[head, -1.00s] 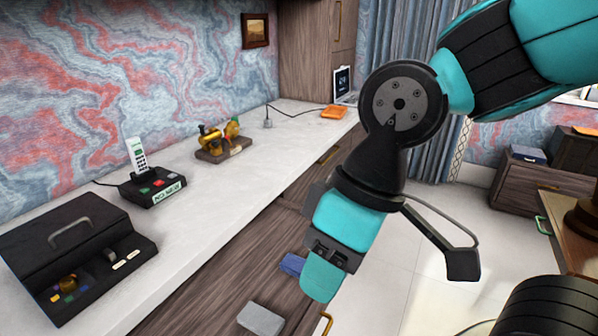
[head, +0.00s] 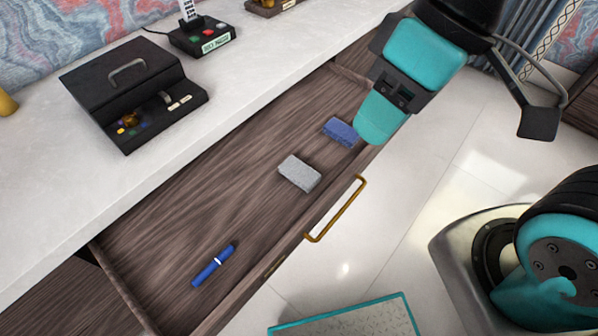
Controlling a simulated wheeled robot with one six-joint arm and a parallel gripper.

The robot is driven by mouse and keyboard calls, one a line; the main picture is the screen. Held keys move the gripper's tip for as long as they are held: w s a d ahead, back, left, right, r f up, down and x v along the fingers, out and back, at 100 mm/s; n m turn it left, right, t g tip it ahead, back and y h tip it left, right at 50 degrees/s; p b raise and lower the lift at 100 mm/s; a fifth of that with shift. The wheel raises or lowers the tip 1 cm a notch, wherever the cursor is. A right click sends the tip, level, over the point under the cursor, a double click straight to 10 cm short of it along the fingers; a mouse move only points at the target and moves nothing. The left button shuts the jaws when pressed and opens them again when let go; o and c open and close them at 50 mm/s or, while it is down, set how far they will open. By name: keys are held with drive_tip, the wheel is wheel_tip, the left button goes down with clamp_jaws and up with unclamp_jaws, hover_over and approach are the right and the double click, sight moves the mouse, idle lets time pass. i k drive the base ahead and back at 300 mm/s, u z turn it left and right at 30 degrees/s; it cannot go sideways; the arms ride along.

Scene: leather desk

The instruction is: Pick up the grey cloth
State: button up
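A grey, block-shaped folded cloth (head: 299,174) lies in the open wooden drawer (head: 185,245), near the drawer's front wall. My gripper (head: 382,118) is above and to the right of the cloth in the picture, apart from it, near the drawer's right end. One teal finger shows clearly, and the other is hidden or lined up behind it, so I cannot tell whether the gripper is open. I see nothing held in it.
A blue block (head: 341,131) lies in the drawer between the cloth and my gripper. A blue pen (head: 214,264) lies at the drawer's left end. The drawer has a brass handle (head: 338,210). A black box (head: 133,95) and a phone base (head: 202,37) stand on the white desktop.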

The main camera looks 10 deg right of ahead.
sight(305, 177)
drive_tip(key=z, duration=2.15)
drive_tip(key=k, duration=1.1)
drive_tip(key=u, duration=2.3)
drive_tip(key=i, duration=0.5)
drive_tip(key=u, duration=0.05)
